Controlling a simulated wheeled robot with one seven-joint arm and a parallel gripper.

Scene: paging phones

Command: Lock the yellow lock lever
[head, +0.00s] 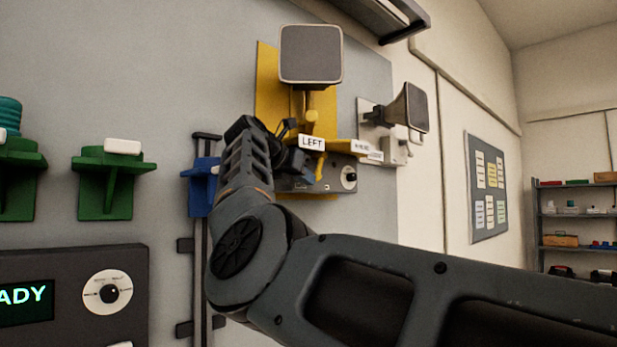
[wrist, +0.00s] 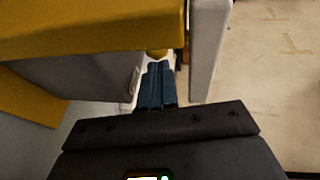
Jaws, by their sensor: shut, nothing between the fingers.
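The yellow lock lever (head: 320,168) appears as a small yellow piece on the front of a grey box (head: 335,180), under a yellow shelf (head: 345,146) labelled LEFT. My gripper (head: 300,163) is beside it on the left, partly hidden by my own wrist. In the wrist view, my gripper's dark blue fingers (wrist: 158,68) are together and empty, under the yellow shelf edge (wrist: 90,32). A small yellow bit (wrist: 157,53) shows just beyond the fingertips. It may be the lever; I cannot tell whether the fingers touch it.
A grey speaker (head: 311,54) stands above the shelf before a yellow plate (head: 266,85). A second speaker (head: 407,107) is to the right. A white label plate (wrist: 208,50) hangs close right of my fingers. A blue bracket (head: 199,187) and green brackets (head: 108,185) are left.

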